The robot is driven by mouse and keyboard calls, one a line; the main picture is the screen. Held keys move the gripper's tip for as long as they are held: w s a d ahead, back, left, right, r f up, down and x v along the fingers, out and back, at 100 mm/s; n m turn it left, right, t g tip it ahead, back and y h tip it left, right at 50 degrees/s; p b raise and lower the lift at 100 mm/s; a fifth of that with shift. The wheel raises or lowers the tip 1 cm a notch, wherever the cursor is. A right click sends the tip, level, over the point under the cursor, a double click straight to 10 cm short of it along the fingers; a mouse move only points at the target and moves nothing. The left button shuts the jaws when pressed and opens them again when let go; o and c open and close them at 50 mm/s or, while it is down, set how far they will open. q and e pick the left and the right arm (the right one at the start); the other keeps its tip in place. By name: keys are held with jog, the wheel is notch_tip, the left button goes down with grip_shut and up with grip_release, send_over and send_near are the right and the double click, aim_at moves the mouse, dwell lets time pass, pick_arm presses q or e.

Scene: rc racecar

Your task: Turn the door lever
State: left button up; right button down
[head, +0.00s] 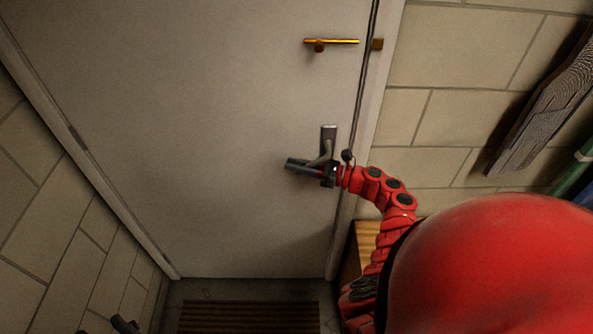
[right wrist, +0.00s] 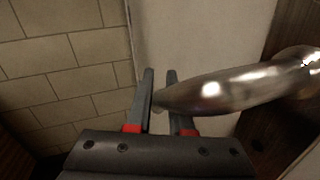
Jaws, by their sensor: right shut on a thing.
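The silver door lever (head: 327,148) slants down and left from its dark plate (head: 328,131) on the pale door (head: 190,130). My right gripper (head: 292,164) is at the lever, its dark fingers pointing left across the lever's end. In the right wrist view the rounded tip of the lever (right wrist: 225,90) lies between the two fingers (right wrist: 160,88), and the gripper is shut on it. A dark piece at the bottom left edge of the head view looks like part of my left gripper (head: 122,325); its jaws cannot be made out.
A brass latch (head: 332,42) sits on the door above the lever. The door looks closed in its frame (head: 385,90). Block walls stand on both sides. A slatted mat (head: 245,316) lies at the door's foot, and a wooden piece (head: 368,236) stands right of the frame.

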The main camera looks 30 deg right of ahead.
jog(key=shift+w+a+t+y+b, duration=0.15)
jog(key=shift+t+y+b, duration=0.4)
jog(key=shift+b, duration=5.3)
notch_tip(320, 180, up, 6)
jog(key=m+t+y+b, duration=0.1)
jog(key=m+t+b, duration=0.1)
jog(key=b, duration=0.5)
jog(key=m+t+y+b, duration=0.1)
jog(key=t+b, duration=0.3)
jog(key=b, duration=0.4)
jog(key=shift+a+r+m, duration=0.15)
jog(key=shift+r+m, duration=0.05)
jog(key=shift+m, duration=0.2)
jog(key=c, duration=0.8)
grip_release()
